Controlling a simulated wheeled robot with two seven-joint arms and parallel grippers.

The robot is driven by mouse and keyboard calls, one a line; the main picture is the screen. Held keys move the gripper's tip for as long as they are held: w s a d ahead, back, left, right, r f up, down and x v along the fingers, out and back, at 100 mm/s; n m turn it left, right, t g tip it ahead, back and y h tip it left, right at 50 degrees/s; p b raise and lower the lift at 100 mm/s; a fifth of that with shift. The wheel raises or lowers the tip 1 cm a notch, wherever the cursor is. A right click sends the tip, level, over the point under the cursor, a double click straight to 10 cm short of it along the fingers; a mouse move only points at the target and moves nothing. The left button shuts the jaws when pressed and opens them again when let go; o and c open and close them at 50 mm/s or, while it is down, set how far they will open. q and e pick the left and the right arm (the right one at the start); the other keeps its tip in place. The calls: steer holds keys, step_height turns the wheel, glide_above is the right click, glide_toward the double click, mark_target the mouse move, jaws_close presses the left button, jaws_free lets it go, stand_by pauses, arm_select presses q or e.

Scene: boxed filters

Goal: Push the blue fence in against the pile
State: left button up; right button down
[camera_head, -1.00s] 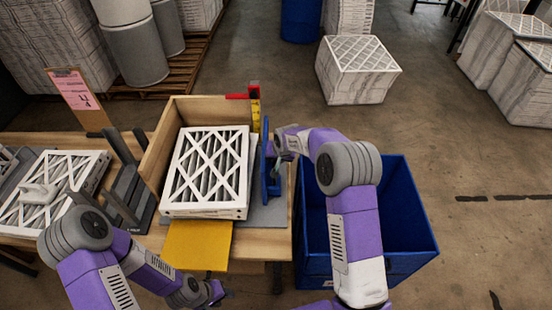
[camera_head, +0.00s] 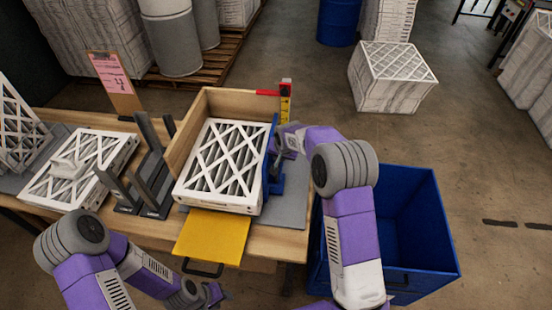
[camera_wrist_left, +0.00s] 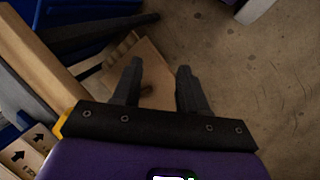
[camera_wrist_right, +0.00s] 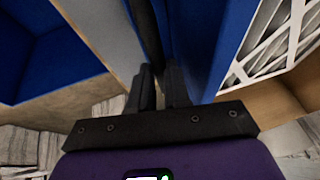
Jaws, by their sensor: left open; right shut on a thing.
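The blue fence (camera_head: 272,165) stands upright along the right side of the pile of white-framed filters (camera_head: 222,165), close against it, with no clear gap showing from the head. My right gripper (camera_head: 283,152) is shut on the fence's part on its right side. In the right wrist view the fingers (camera_wrist_right: 160,88) close on a dark piece beside the blue panel (camera_wrist_right: 208,45), and the pile's white lattice (camera_wrist_right: 272,45) shows beyond. My left gripper (camera_head: 215,294) is low in front of the table; in the left wrist view its fingers (camera_wrist_left: 157,85) are open and empty.
A wooden corner wall (camera_head: 232,101) stands behind and left of the pile. A yellow board (camera_head: 212,236) sticks out in front. A dark slotted rack (camera_head: 150,185) and another filter (camera_head: 75,170) are left. A blue bin (camera_head: 425,225) stands right of the table.

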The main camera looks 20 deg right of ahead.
steer(key=shift+a, duration=0.25)
steer(key=c, duration=1.4)
jaws_free()
steer(key=shift+w, duration=0.1)
steer(key=v, duration=0.7)
steer(key=shift+r, duration=0.35)
